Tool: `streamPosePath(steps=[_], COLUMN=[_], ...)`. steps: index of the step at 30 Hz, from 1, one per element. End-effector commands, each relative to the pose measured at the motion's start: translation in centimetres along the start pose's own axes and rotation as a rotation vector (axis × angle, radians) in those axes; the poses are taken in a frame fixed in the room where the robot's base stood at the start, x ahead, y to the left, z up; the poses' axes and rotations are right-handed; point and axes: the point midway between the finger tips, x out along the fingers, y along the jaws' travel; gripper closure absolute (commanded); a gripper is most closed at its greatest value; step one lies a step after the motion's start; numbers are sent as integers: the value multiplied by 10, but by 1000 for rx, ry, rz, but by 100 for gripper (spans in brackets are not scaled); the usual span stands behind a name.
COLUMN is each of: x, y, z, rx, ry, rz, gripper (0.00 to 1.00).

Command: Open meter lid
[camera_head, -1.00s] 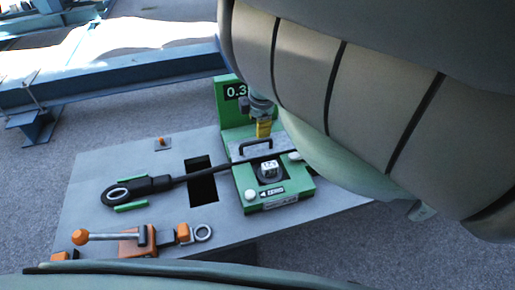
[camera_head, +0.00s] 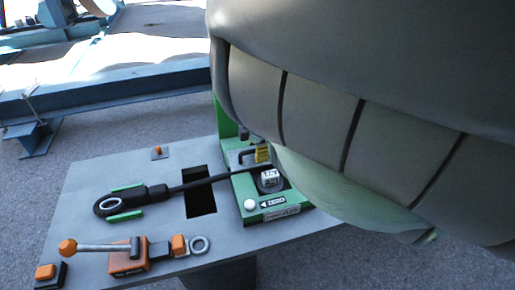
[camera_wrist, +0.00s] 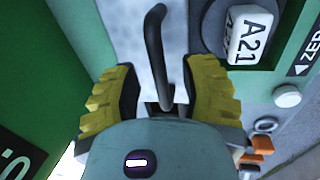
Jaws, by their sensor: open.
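The green meter (camera_head: 242,208) sits on the right part of the grey table, partly hidden by my arm in the head view. Its grey lid plate (camera_wrist: 186,18) carries a black bar handle (camera_head: 241,155), which also shows in the wrist view (camera_wrist: 153,45). My gripper (camera_wrist: 162,88) has yellow ridged fingers, one on each side of the handle, with gaps visible between them and the bar. In the head view a yellow finger (camera_head: 262,154) is low beside the handle's right end. The lid looks closed, though much of it is hidden.
An orange lever clamp (camera_head: 128,260) is at the table's front, and a dark rectangular opening (camera_head: 199,205) lies left of the meter.

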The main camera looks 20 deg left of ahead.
Motion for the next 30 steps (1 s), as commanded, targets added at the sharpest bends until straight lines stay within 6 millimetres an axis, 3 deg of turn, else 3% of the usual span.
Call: streamPosePath(steps=[4,5,19,30], x=[0,0,0,0], y=[0,0,0,0], z=[0,0,0,0], rx=[-1,0,0,0], ry=[0,0,1,0], rz=[0,0,0,0], gripper=[57,53,100,100])
